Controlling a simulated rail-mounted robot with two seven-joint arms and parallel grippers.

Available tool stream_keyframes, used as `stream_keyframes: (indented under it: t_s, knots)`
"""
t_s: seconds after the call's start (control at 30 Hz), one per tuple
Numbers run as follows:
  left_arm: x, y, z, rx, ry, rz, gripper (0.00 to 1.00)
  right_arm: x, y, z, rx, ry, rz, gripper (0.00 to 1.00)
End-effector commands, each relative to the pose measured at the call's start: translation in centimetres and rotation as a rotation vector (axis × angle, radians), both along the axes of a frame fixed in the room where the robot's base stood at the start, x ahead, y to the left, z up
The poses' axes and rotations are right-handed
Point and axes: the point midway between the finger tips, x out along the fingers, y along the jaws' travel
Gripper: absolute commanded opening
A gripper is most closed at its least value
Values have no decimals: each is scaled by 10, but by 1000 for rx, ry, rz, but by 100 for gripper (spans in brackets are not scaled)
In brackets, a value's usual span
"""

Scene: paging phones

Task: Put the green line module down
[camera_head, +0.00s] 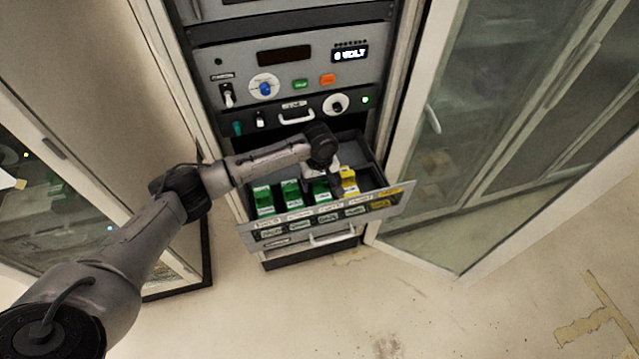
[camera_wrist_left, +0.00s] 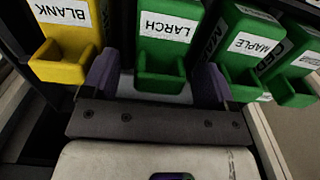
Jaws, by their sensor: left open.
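The green line module labelled LARCH (camera_wrist_left: 165,28) stands in the drawer row, between the yellow BLANK module and the green MAPLE module. It also shows in the head view (camera_head: 321,191), partly under the wrist. My left gripper (camera_wrist_left: 157,74) is open, with one purple finger on each side of the LARCH module's front handle. I cannot tell whether the fingers touch it. In the head view the left gripper (camera_head: 322,172) is over the drawer and mostly hidden by its own wrist. My right gripper is not in view.
The pulled-out drawer (camera_head: 390,203) also holds a yellow BLANK module (camera_head: 349,184) and green modules (camera_head: 291,196) (camera_head: 263,201). The rack panel (camera_head: 310,70) with knobs stands behind. An open glass door (camera_head: 440,200) is on the right. The floor in front is clear.

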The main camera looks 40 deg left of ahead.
Motion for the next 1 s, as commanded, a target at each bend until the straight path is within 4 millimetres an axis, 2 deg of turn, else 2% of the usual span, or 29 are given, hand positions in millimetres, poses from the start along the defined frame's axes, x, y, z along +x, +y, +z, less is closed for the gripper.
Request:
stream_keyframes:
  t_s: [0.3, 0.5, 0.7, 1.0]
  knots:
    - [1, 0, 60, -1, -4, -2, 80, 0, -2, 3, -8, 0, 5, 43]
    - [1, 0, 90, -2, -3, -1, 80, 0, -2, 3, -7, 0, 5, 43]
    - [0, 0, 106, -1, -1, 0, 80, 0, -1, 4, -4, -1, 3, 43]
    - [0, 0, 110, -1, -1, 0, 80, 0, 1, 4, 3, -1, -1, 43]
